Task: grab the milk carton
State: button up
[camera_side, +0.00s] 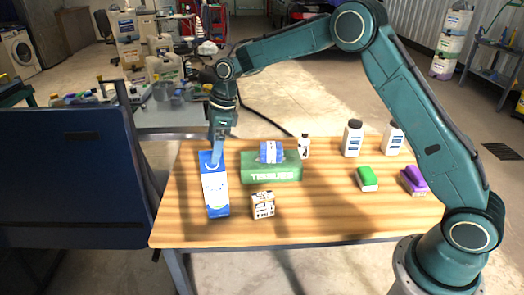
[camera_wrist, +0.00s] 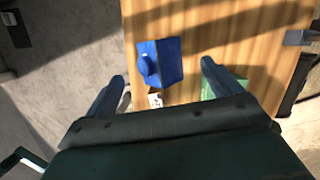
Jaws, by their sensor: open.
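The milk carton (camera_side: 215,190) is tall, blue and white, and stands upright at the left side of the wooden table. In the wrist view its blue top with a round cap (camera_wrist: 160,62) shows between the two fingertips. My gripper (camera_side: 217,158) points down at the top of the carton, and a finger overlaps its upper part in the side view. In the wrist view my gripper (camera_wrist: 162,71) is open, with a gap on either side of the carton. I cannot tell whether a finger touches it.
A small black-and-white box (camera_side: 262,205) is in front. The table's front (camera_side: 330,222) is clear.

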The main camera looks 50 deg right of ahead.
aim_at(210, 154)
jog(key=shift+x, duration=2.6)
jog(key=shift+w+a, duration=0.1)
jog(key=shift+w, duration=0.05)
grip_shut()
jog(key=shift+w+r, duration=0.1)
jog(key=shift+r, duration=0.05)
